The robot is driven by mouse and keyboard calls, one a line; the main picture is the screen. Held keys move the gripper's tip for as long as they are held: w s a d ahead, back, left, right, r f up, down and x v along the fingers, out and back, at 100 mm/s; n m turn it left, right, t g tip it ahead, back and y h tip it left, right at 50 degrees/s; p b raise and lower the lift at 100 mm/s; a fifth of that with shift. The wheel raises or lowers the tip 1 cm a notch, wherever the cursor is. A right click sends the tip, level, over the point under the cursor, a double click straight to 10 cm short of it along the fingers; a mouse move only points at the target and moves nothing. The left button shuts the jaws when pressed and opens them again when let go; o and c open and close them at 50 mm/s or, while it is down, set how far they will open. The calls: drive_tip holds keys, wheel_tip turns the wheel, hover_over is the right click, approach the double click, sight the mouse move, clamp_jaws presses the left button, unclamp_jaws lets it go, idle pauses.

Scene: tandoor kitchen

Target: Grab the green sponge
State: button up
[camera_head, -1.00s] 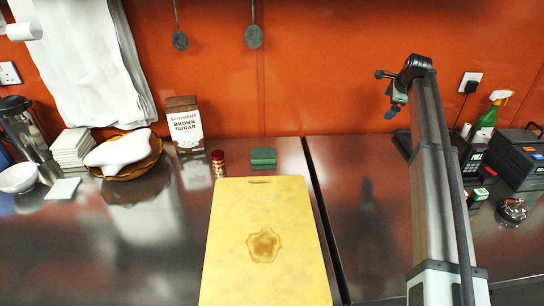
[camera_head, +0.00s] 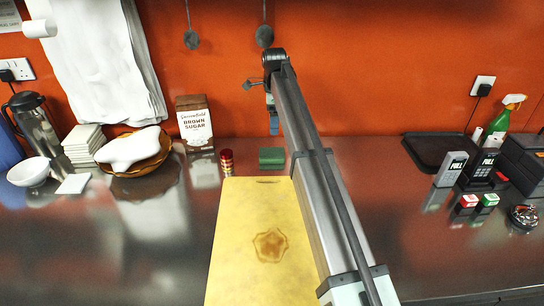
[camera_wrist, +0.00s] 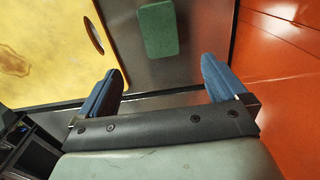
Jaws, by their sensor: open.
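The green sponge (camera_head: 272,157) lies on the steel counter just behind the yellow cutting board (camera_head: 262,215), near the red wall. In the wrist view the sponge (camera_wrist: 158,30) shows at the top, beyond and between my fingertips and apart from them. My gripper (camera_head: 273,122) hangs above and behind the sponge in the head view. In the wrist view my gripper (camera_wrist: 160,78) has its two blue fingers spread wide with nothing between them.
A red-capped jar (camera_head: 226,161) stands left of the sponge, with a brown sugar box (camera_head: 196,122) farther left. Two ladles hang on the wall, one (camera_head: 264,36) near my arm. The counter right of my arm is mostly clear up to a dark tray (camera_head: 440,150).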

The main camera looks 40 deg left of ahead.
hover_over(272, 152)
drive_tip(key=f, duration=0.8)
drive_tip(key=shift+d+f, duration=0.2)
drive_tip(key=shift+d, duration=0.05)
drive_tip(key=shift+a+f, duration=0.15)
drive_tip(key=shift+f, duration=1.25)
drive_tip(key=shift+a+f, duration=0.1)
drive_tip(key=shift+f, duration=1.25)
drive_tip(key=c, duration=1.1)
